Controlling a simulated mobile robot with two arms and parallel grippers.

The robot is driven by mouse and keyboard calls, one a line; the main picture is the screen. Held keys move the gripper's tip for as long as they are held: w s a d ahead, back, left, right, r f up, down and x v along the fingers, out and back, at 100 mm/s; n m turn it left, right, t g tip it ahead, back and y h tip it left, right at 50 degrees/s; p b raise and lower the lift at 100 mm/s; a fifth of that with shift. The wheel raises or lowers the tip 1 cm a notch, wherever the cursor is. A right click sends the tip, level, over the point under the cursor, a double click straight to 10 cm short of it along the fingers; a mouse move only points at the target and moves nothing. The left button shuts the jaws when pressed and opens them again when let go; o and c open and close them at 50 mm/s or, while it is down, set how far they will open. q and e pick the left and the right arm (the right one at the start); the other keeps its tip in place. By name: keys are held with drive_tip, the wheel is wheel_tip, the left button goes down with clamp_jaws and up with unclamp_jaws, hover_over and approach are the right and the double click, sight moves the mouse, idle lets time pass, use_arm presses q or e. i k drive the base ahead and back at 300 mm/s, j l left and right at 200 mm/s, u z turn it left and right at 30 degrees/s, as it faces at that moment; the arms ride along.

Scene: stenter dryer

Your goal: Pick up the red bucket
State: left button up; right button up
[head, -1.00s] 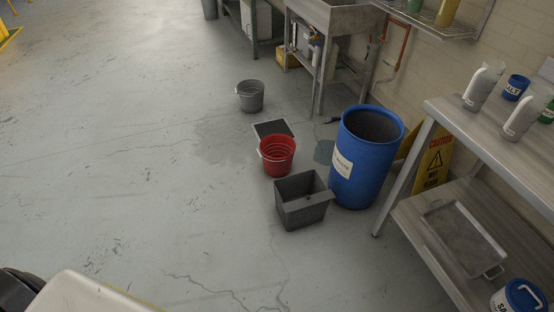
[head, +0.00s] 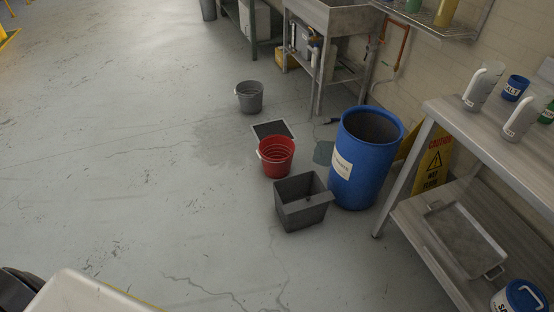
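The red bucket (head: 276,158) stands upright on the grey floor near the middle of the head view. Its light handle hangs down on its left side, and it looks empty. A dark floor grate (head: 273,129) lies just behind it, and a dark grey square bin (head: 303,203) stands just in front of it to the right. Neither of my grippers shows in the head view.
A blue drum (head: 365,160) stands right of the bucket, with a yellow caution sign (head: 436,164) behind it. A metal table (head: 490,130) is at the right. A grey bucket (head: 249,97) stands farther back. The floor to the left is clear.

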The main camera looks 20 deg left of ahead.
sight(276, 148)
drive_tip(key=i+j+z, duration=0.1)
drive_tip(key=i+j, duration=0.35)
drive_tip(key=i+j+z, duration=0.1)
drive_tip(key=i+j, duration=0.35)
drive_tip(key=j, duration=0.2)
drive_tip(key=i+j+z, duration=0.1)
drive_tip(key=i+j, duration=0.3)
drive_tip(key=j, duration=0.2)
